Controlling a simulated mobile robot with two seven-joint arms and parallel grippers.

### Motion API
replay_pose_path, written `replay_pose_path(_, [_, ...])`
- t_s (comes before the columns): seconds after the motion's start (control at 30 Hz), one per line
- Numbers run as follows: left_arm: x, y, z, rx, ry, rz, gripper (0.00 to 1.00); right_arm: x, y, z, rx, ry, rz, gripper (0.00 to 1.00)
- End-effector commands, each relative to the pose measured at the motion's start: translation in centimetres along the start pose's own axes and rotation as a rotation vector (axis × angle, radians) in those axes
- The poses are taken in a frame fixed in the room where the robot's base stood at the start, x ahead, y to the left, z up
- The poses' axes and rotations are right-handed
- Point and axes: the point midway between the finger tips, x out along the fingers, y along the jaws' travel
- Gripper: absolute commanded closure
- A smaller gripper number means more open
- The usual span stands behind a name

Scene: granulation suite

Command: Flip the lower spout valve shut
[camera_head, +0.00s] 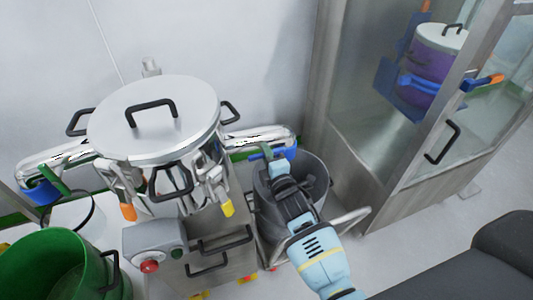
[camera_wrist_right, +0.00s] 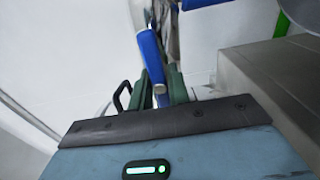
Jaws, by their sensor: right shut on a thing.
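A steel vessel with a flat lid (camera_head: 155,115) stands at the left, with shiny spouts at its left and right sides. The right spout (camera_head: 258,134) ends in a blue part (camera_head: 285,152) above a grey bin (camera_head: 318,185). My right gripper (camera_head: 272,160) reaches up to this spout end, over the bin. In the right wrist view its green fingers (camera_wrist_right: 163,90) are shut on a long blue handle (camera_wrist_right: 150,55), taken to be the spout valve's handle. The handle stands nearly upright there. The gripper hides much of the valve in the head view. My left gripper is not in view.
A green tub (camera_head: 60,262) and a white bucket (camera_head: 80,215) stand at the left. A control box (camera_head: 153,242) with a red button sits below the vessel. A glass-doored cabinet (camera_head: 395,130) stands at the right. Clear floor lies in front of it.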

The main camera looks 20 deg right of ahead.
Motion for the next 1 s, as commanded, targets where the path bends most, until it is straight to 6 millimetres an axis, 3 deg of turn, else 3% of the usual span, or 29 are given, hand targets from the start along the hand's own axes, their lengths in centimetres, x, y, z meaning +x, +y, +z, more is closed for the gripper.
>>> replay_pose_path(0.37, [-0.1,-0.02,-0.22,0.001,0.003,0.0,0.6,-0.01,0.03,0.0,0.119,0.0,0.0,1.0])
replay_pose_path(1.0, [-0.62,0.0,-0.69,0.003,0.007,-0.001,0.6,0.0,0.08,0.03,0.698,0.0,0.0,1.0])
